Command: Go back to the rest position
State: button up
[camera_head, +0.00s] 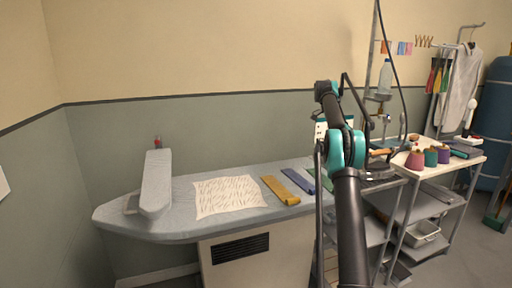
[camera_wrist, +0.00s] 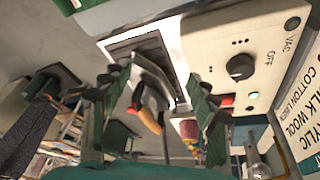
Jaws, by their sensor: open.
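My gripper (camera_wrist: 155,82) shows in the wrist view with its two dark green, black-tipped fingers spread apart. It is open. An iron with an orange-brown handle (camera_wrist: 148,120) appears between and beyond the fingers, and I see no finger closed on it. In the head view my dark arm with teal joints rises in front of the right end of the ironing table (camera_head: 180,224). The gripper cannot be made out clearly there. The iron's handle (camera_head: 379,152) shows just right of the arm.
A control panel (camera_wrist: 265,45) with a knob is close to the gripper in the wrist view. A patterned cloth (camera_head: 228,196), yellow strip (camera_head: 280,190) and blue strip (camera_head: 298,181) lie on the ironing table. Thread cones (camera_head: 415,160) stand on a cart at right. A grey garment (camera_head: 462,80) hangs behind.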

jog(key=s+a+f+n+t, duration=0.1)
jog(key=s+a+f+n, duration=0.1)
jog(key=s, duration=0.4)
jog(key=s+a+f+n+t+y, duration=0.1)
jog(key=s+a+n, duration=0.4)
jog(key=s, duration=0.1)
jog(key=s+a+f+n+t, duration=0.1)
jog(key=s+a+f+n, duration=0.1)
jog(key=s, duration=0.4)
jog(key=shift+s+a+f+n+y, duration=0.2)
jog(key=shift+a+n, duration=0.2)
jog(key=shift+a, duration=0.15)
jog(key=shift+s+a+f+n+y, duration=0.1)
jog(key=shift+a+f+n, duration=0.05)
jog(key=shift+a+n, duration=0.3)
jog(key=s+a+f+n, duration=0.2)
jog(key=s+f, duration=0.4)
jog(key=s, duration=0.5)
jog(key=s+a+f+n+t+y, duration=0.1)
jog(key=s+a+f+n, duration=0.2)
jog(key=s, duration=0.9)
jog(key=s+a+f+n+t+y, duration=0.1)
jog(key=s+a+f+n, duration=0.2)
jog(key=s+f, duration=0.7)
jog(key=shift+s+a+n, duration=0.2)
jog(key=shift+s+n, duration=0.45)
jog(key=shift+n, duration=0.2)
